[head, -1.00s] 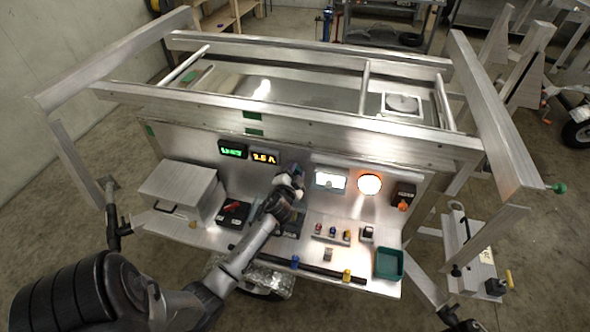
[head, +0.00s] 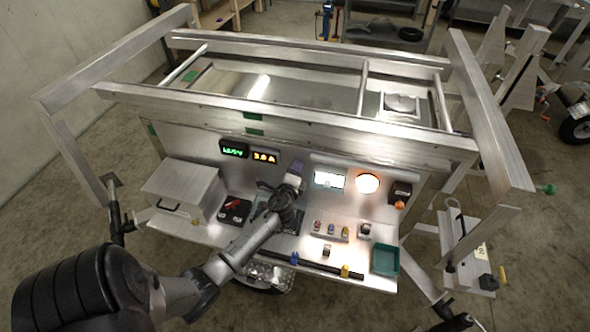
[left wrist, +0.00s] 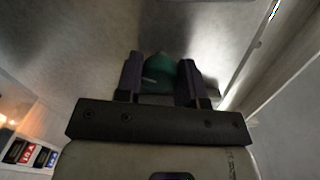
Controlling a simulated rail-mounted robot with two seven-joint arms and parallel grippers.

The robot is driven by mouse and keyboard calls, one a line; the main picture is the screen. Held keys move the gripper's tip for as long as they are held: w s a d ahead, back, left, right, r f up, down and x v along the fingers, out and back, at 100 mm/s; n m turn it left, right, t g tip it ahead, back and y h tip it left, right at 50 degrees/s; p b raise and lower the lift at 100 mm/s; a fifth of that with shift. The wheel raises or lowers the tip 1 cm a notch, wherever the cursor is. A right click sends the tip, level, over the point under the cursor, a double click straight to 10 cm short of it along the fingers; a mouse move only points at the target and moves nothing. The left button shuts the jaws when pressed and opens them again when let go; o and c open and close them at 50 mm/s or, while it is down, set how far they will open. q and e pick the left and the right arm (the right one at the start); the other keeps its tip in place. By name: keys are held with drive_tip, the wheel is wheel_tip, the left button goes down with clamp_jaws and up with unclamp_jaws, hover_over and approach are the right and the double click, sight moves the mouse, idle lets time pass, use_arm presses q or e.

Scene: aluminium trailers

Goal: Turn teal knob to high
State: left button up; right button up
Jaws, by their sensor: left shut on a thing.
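The teal knob (left wrist: 161,74) sits on the grey metal panel and shows in the left wrist view between the two dark fingers of my left gripper (left wrist: 160,82). A pale pointer line shows on the knob, slanting to the left. My left gripper (head: 293,174) is shut on the knob, with a finger on each side. In the head view the gripper and wrist hide the knob. Above and left of the gripper are a green-lit display (head: 234,150) and an orange-lit display (head: 265,157), which seems to read 3.0 A.
A metal box (head: 183,190) and a black tray with a red item (head: 235,210) stand left of my arm. A bright white panel (head: 328,180), a round lamp (head: 367,183), several small coloured parts (head: 331,229) and a green bin (head: 384,259) are to the right.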

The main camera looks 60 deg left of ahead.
use_arm(q)
drive_tip(key=m+p, duration=0.1)
drive_tip(key=m, duration=0.3)
drive_tip(key=shift+m, duration=0.4)
drive_tip(key=shift+m+y+p, duration=0.3)
drive_tip(key=shift+m+p, duration=0.3)
drive_tip(key=shift+m, duration=0.4)
drive_tip(key=shift+g, duration=0.3)
drive_tip(key=o, duration=0.9)
drive_tip(key=shift+d, duration=0.1)
drive_tip(key=shift+v, duration=6.85)
drive_tip(key=shift+f, duration=0.1)
